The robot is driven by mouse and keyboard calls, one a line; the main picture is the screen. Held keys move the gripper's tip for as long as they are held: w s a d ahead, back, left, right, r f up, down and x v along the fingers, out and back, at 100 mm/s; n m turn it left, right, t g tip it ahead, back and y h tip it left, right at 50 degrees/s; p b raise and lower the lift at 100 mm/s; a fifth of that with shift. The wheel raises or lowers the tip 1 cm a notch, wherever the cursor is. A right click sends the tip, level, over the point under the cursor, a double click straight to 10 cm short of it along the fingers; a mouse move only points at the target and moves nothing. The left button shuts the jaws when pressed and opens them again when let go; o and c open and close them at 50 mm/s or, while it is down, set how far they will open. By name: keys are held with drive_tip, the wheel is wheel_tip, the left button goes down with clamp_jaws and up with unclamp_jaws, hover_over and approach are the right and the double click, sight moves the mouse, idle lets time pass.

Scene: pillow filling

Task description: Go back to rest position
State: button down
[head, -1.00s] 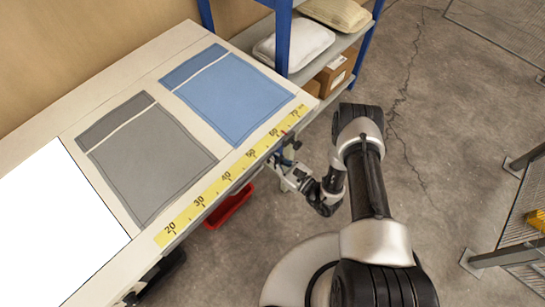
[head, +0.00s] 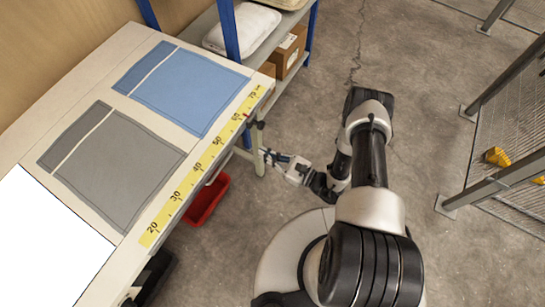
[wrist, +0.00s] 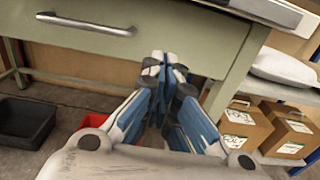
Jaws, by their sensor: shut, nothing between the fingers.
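My gripper (head: 267,157) is beside the table's front edge, below the level of the tabletop, and holds nothing. In the wrist view its fingers (wrist: 168,65) are shut together in front of the table's drawer front. A blue pillow cover (head: 185,87) and a grey pillow cover (head: 120,165) lie flat on the table (head: 118,55). A white sheet or panel (head: 50,245) lies at the near left of the tabletop.
A yellow ruler strip (head: 195,178) runs along the table's front edge. A red bin (head: 207,200) is on the floor below it. A shelf with a white pillow (head: 240,28) and cardboard boxes (head: 290,48) stands behind. Fencing (head: 500,185) is at right; floor between is clear.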

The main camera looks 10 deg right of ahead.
drive_tip(key=shift+v, duration=1.2)
drive_tip(key=s+a+r+n+g, duration=0.2)
drive_tip(key=r+n+g, duration=0.55)
drive_tip(key=r, duration=0.65)
drive_tip(key=s+a+r+n+g, duration=0.25)
drive_tip(key=r+n+g, duration=0.45)
drive_tip(key=r, duration=0.6)
drive_tip(key=s+d+r+n+t+h, duration=0.4)
drive_tip(key=s+d+r+n+h, duration=0.1)
drive_tip(key=s+r+h, duration=0.1)
drive_tip(key=s+d+r+n+t+h, duration=0.3)
drive_tip(key=s+d+r+n+h, duration=0.3)
drive_tip(key=r, duration=0.4)
drive_tip(key=shift+s+t+h, duration=0.35)
drive_tip(key=shift+s+h, duration=0.25)
drive_tip(key=shift+h, duration=0.3)
